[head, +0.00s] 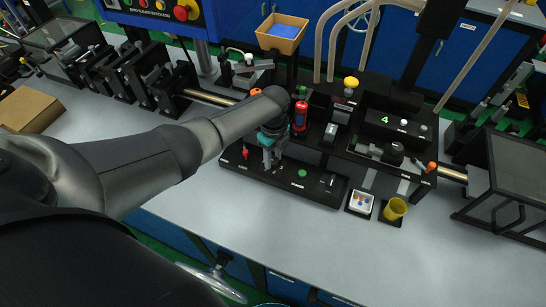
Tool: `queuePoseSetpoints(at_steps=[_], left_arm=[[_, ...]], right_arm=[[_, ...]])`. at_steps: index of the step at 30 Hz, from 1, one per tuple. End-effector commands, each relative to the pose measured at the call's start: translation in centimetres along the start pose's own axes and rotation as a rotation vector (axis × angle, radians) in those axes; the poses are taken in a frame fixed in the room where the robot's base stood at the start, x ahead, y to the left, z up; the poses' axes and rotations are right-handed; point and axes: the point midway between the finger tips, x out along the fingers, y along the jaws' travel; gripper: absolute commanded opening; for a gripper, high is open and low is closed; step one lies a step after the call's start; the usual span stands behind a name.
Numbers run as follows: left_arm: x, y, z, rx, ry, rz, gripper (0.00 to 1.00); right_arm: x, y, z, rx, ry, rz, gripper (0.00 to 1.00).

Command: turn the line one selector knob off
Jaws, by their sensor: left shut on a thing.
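A low black control panel (318,190) lies along the front of the grey bench. It carries a red knob (245,153) at its left end, a green button (302,173) near its middle and a small light lever (330,183) at its right. Its labels are too small to read. My left gripper (271,167) points down at the panel between the red knob and the green button. It is shut on what looks like a selector knob there, mostly hidden by the fingers, so its setting cannot be told. My right gripper is not in view.
A black machine with a green number 4 (385,120) stands to the right. The bench front is clear.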

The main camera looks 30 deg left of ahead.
Motion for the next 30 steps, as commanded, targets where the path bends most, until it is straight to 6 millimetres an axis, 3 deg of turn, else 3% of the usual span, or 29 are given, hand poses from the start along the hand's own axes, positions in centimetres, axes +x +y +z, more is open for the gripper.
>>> queuePoseSetpoints(at_steps=[9, 24, 25, 30], left_arm=[[-0.08, -0.09, -0.13, 0.11, 0.002, -0.002, 0.0], [-0.08, -0.08, -0.13, 0.129, 0.001, -0.001, 0.0], [-0.09, -0.08, -0.13, 0.129, 0.001, -0.001, 0.4], [-0.06, -0.06, -0.1, 0.128, 0.0, -0.001, 0.59]], right_arm=[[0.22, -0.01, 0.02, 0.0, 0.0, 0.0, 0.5], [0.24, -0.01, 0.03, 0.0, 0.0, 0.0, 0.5], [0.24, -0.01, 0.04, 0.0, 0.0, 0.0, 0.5], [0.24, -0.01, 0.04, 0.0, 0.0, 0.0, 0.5]])
